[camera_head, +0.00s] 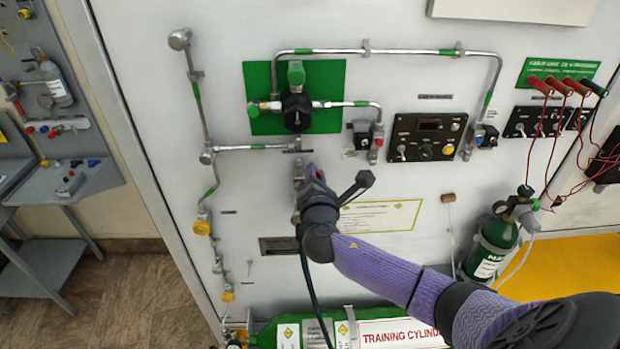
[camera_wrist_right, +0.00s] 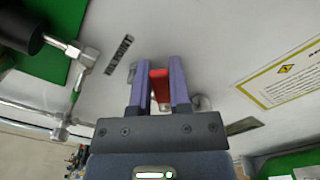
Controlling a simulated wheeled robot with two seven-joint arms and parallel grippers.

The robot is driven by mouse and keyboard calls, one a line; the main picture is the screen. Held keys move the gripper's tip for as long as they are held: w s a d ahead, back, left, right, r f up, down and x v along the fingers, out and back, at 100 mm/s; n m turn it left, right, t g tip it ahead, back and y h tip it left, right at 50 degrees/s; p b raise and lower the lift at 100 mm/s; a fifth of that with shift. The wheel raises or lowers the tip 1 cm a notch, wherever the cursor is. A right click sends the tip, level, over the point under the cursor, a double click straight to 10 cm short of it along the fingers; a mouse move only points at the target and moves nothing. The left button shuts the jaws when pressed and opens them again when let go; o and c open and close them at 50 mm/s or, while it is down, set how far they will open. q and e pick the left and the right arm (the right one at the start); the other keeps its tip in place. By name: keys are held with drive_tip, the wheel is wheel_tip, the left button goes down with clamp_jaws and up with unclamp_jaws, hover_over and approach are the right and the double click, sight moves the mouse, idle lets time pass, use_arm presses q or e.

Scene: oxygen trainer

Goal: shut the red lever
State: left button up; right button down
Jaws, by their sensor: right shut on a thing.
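The red lever (camera_wrist_right: 160,87) shows in the right wrist view as a red bar between the two purple fingers of my right gripper (camera_wrist_right: 160,80). The fingers are shut on it. In the head view my right gripper (camera_head: 304,172) is at the panel, just below the end of the horizontal pipe branch, and it hides the lever there. A small silver fitting (camera_wrist_right: 201,102) sits beside the right finger in the wrist view. My left gripper is not in view.
Silver pipes with green bands (camera_head: 206,158) run over the panel to the left and above. A black regulator on a green plate (camera_head: 328,80) is above my gripper. A green training cylinder (camera_head: 268,335) lies below. A switch box (camera_head: 428,137) is to the right.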

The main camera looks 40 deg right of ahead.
drive_tip(key=shift+s+d+f+m+b, duration=0.15)
drive_tip(key=shift+f+m+b, duration=0.45)
drive_tip(key=shift+m+b, duration=0.65)
drive_tip(key=shift+s+d+f+m+b, duration=0.15)
drive_tip(key=shift+f+m+b, duration=0.5)
drive_tip(key=shift+m, duration=1.1)
drive_tip(key=shift+s+d+f+m+b, duration=0.1)
drive_tip(key=shift+d+f+m+b, duration=0.3)
drive_tip(key=shift+m+b, duration=0.9)
drive_tip(key=shift+a+f, duration=0.1)
drive_tip(key=shift+a, duration=0.05)
drive_tip(key=c, duration=0.6)
unclamp_jaws()
drive_tip(key=shift+o, duration=0.2)
